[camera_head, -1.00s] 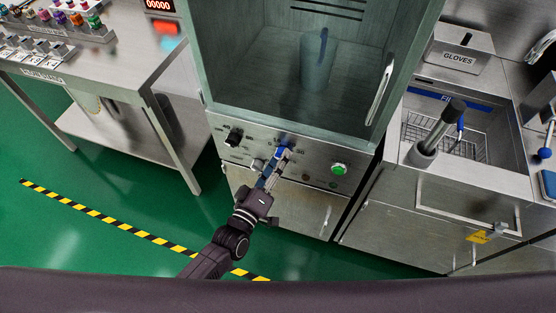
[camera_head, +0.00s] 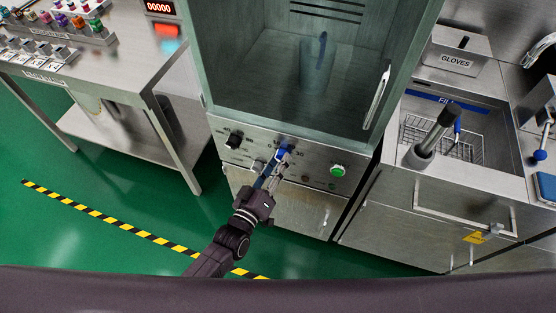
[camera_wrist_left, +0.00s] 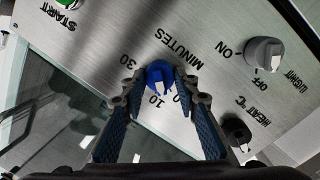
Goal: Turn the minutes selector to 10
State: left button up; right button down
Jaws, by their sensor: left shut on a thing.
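The minutes selector is a blue knob (camera_head: 282,152) with a white pointer mark on the front panel below the glass cabinet. It also shows in the left wrist view, where the knob (camera_wrist_left: 157,72) sits beside the printed word MINUTES. Its white mark faces the side of the dial printed 10 and 0; the 30 is further left. My left gripper (camera_head: 276,162) is at the panel, its two blue-padded fingers (camera_wrist_left: 160,80) on either side of the knob and shut on it. My right gripper is not in view.
In the left wrist view, a grey light knob (camera_wrist_left: 264,52) and a black heat knob (camera_wrist_left: 236,131) are to the right. A green start button (camera_head: 338,170) is on the panel. A sink unit (camera_head: 430,190) stands right and a steel table (camera_head: 110,70) left.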

pick_arm(q)
jog(key=shift+r+m+p, duration=0.2)
jog(key=shift+m+p, duration=0.35)
jog(key=shift+m, duration=0.65)
jog(key=shift+m+y+p, duration=0.4)
jog(key=shift+m+p, duration=0.05)
jog(key=shift+m, duration=0.85)
jog(key=o, duration=1.1)
jog(key=shift+o, duration=0.2)
